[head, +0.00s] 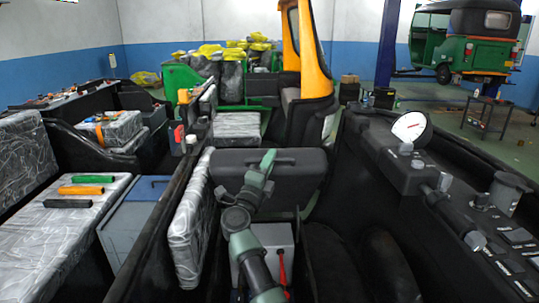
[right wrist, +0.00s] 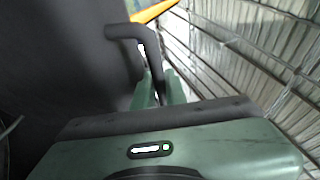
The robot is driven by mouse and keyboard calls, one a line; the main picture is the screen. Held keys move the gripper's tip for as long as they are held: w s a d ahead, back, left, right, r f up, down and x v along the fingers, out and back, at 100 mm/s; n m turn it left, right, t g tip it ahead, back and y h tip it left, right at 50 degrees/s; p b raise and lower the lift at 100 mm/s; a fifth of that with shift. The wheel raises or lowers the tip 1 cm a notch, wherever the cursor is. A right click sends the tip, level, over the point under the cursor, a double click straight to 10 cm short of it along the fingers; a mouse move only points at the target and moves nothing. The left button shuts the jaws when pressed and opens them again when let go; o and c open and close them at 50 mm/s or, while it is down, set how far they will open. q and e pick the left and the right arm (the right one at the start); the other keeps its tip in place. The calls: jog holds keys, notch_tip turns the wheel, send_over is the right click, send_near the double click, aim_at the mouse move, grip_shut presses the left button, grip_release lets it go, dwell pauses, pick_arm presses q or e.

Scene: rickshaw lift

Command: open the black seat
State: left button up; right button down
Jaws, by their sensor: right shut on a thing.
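The black seat (head: 300,172) stands in the middle of the head view, with a bar handle (head: 288,160) along its upper part. My right gripper (head: 267,162) reaches up to the handle's left end. In the right wrist view, the dark seat surface (right wrist: 65,75) fills the left side and the bent black handle (right wrist: 150,55) runs down between my green fingers. The right gripper is shut on the handle. The fingertips are partly hidden by the gripper body. My left gripper is in neither view.
A plastic-wrapped seat back (head: 188,225) stands close left of my right arm. A grey box (head: 263,250) lies below the black seat. A black console with a gauge (head: 410,130) is on the right. A wrapped bench with handles (head: 78,190) is at left.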

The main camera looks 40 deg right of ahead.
jog(key=shift+s+a+f, duration=0.1)
jog(key=shift+a+f, duration=0.05)
jog(key=c, duration=1.7)
grip_release()
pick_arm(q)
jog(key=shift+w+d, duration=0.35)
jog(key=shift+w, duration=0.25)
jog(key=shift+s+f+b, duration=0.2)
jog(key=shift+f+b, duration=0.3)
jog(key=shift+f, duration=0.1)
pick_arm(e)
jog(key=v, duration=0.7)
jog(key=shift+s+a, duration=0.15)
jog(key=shift+a, duration=0.2)
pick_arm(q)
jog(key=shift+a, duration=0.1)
pick_arm(e)
jog(key=shift+f, duration=0.1)
